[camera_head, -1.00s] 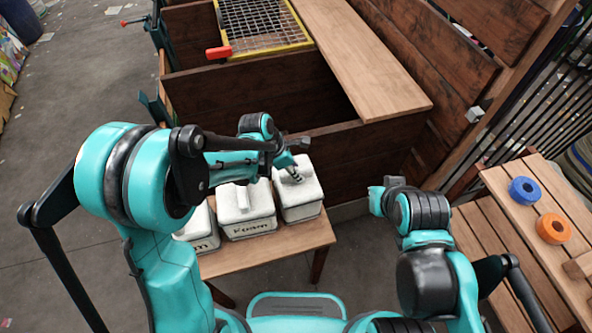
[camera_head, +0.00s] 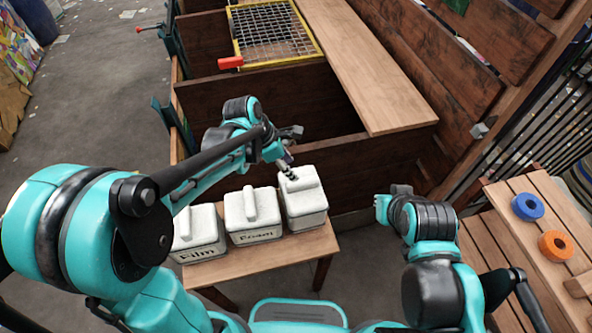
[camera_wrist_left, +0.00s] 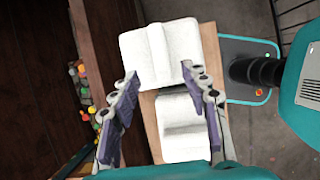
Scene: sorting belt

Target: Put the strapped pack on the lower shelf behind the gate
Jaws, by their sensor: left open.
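I cannot make out a strapped pack in either view. The gate appears to be the yellow-framed mesh panel (camera_head: 275,30) with a red handle (camera_head: 230,63), at the top of the wooden bins. No lower shelf can be made out behind it. My left gripper (camera_head: 287,163) is open and empty over the far edge of the right-hand white lidded box (camera_head: 304,200). In the left wrist view its spread fingers (camera_wrist_left: 160,74) frame white lids, with a ridged lid (camera_wrist_left: 160,50) beyond the tips. My right arm shows at lower right, but its fingers do not.
White boxes marked Film (camera_head: 198,238) and Foam (camera_head: 253,215) share a small wooden table (camera_head: 265,255). A dark wooden bin wall (camera_head: 350,165) stands behind it. Blue (camera_head: 528,206) and orange (camera_head: 555,245) rings lie on a slatted bench at right.

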